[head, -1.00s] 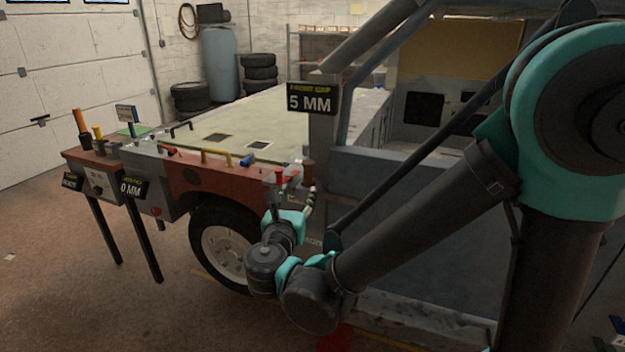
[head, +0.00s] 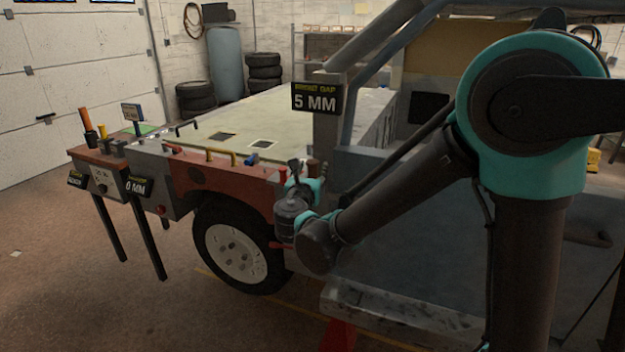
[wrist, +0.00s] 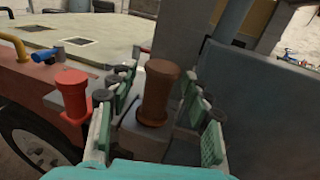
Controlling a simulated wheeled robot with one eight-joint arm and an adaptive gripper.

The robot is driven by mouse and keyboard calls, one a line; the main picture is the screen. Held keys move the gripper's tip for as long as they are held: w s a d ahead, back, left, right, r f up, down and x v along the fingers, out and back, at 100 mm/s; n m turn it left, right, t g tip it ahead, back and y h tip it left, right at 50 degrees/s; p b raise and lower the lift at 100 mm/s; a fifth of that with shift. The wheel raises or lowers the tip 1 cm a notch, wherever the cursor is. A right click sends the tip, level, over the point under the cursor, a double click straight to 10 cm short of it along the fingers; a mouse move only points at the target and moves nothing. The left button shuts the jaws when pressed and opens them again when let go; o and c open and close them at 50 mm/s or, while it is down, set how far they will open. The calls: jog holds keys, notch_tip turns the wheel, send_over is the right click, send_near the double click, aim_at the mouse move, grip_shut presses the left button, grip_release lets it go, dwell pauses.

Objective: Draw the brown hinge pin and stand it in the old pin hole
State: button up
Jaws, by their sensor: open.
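The brown hinge pin (wrist: 158,92) stands upright in the middle of the wrist view, with a wide head on a narrower shaft. It is a small brown shape behind my gripper in the head view (head: 313,167). My gripper (wrist: 157,84) is open, with its green-padded fingers on either side of the pin and gaps between them. In the head view my gripper (head: 296,172) is at the hinge area by the door post. A red pin (wrist: 72,94) stands upright to the left, outside the fingers. I cannot make out the old pin hole.
The grey door panel (wrist: 262,105) rises close on the right of my gripper. The red fender (head: 225,178) and front wheel (head: 240,250) lie to the left. A "5 MM" sign (head: 316,97) is on the post above. A tool bench (head: 95,157) stands at the far left.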

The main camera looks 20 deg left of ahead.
jog(key=shift+w, duration=0.45)
grip_shut()
jog(key=shift+r, duration=0.1)
